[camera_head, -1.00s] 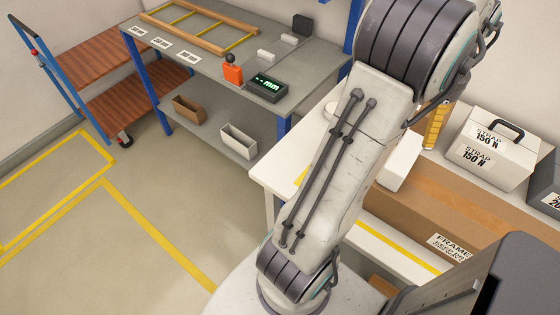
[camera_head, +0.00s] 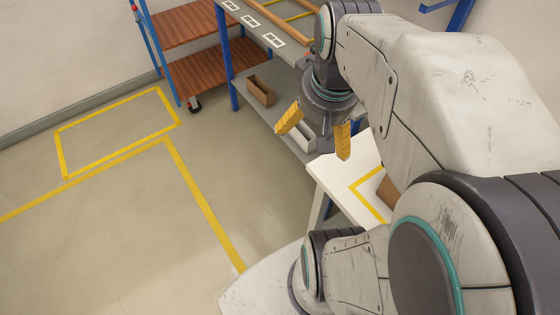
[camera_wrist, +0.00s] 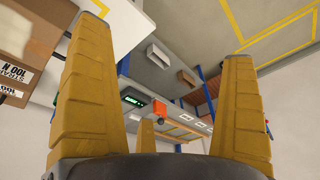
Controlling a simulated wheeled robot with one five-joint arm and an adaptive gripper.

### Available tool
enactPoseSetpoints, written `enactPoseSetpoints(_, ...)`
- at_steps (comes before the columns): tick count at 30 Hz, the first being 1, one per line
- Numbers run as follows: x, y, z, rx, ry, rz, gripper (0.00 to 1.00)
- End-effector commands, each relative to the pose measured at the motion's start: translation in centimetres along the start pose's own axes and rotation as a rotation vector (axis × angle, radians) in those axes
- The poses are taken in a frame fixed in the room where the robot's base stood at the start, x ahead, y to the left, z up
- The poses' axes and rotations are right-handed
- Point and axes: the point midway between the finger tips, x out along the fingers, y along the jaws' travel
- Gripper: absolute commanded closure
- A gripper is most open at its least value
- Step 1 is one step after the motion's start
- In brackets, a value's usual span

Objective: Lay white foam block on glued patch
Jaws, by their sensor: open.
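In the wrist view the open fingers (camera_wrist: 167,45) frame the workbench and floor. My arm covers most of the white table in the head view. A brown cardboard piece (camera_head: 388,193) shows beside my arm on that table.
The white table (camera_head: 340,172) has a yellow outline. A brown bin (camera_head: 260,91) and a pale bin (camera_head: 303,139) sit on the workbench's lower shelf. A red-shelved cart (camera_head: 190,70) stands behind. The wrist view shows a cardboard box (camera_wrist: 30,25) at left. Floor at left is clear.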

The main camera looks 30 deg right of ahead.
Motion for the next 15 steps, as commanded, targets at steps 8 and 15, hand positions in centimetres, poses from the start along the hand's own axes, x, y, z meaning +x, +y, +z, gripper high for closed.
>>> enactPoseSetpoints(8,-0.1,-5.8,4.5,-0.250,0.069,-0.088,0.00)
enactPoseSetpoints(15,0.0,-7.5,6.8,-0.353,0.098,-0.132,0.00)
